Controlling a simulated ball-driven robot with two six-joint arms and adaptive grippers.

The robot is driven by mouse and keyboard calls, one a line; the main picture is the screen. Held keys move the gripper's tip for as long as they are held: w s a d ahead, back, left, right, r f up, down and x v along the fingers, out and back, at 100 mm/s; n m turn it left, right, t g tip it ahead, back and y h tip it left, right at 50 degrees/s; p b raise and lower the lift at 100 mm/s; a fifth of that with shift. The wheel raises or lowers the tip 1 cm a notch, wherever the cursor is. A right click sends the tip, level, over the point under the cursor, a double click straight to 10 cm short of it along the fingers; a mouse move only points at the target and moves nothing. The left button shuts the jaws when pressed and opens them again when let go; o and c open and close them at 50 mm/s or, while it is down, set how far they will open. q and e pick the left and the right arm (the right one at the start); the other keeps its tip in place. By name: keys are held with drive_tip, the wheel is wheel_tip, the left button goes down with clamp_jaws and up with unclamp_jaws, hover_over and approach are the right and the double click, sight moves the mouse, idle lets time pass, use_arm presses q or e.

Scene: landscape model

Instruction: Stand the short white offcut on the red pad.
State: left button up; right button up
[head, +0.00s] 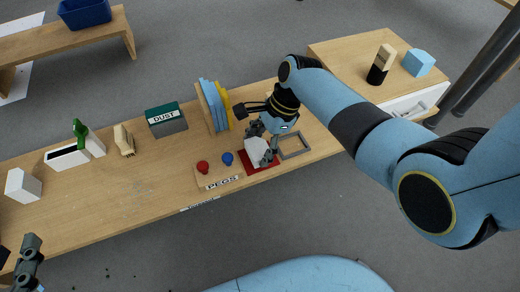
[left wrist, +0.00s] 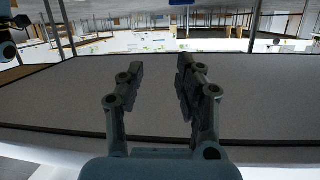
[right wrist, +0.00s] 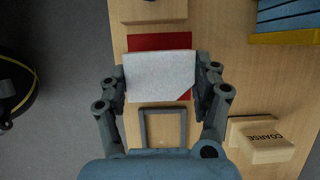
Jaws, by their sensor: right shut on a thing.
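The white offcut (head: 257,151) is between the fingers of my right gripper (head: 266,147), which is shut on it. In the right wrist view the offcut (right wrist: 160,76) covers the middle of the red pad (right wrist: 160,42), with my right gripper (right wrist: 158,84) gripping its two ends. The red pad (head: 270,164) also shows around the offcut in the head view. I cannot tell whether the offcut touches the pad. My left gripper (left wrist: 160,75) is open and empty, away from the bench; part of it shows at the lower left of the head view.
A grey square frame (right wrist: 163,128) lies beside the pad. The peg board (head: 213,180), with a red peg and a blue peg, is on the other side. Books (head: 215,105) stand behind. A block marked COARSE (right wrist: 262,140) is nearby. Another white block (head: 22,186) sits far left.

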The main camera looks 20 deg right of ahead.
drive_tip(key=shift+f+b, duration=0.3)
drive_tip(key=shift+f, duration=0.25)
use_arm(q)
drive_tip(key=w+r+t+h, duration=0.1)
drive_tip(key=w+r+t, duration=0.2)
drive_tip(key=r, duration=0.3)
drive_tip(key=shift+w+d+m, duration=0.3)
drive_tip(key=shift+w, duration=0.05)
drive_tip(key=shift+r, duration=0.15)
use_arm(e)
drive_tip(key=shift+f, duration=0.1)
drive_tip(key=o, duration=0.7)
use_arm(q)
drive_tip(key=shift+w+r, duration=0.1)
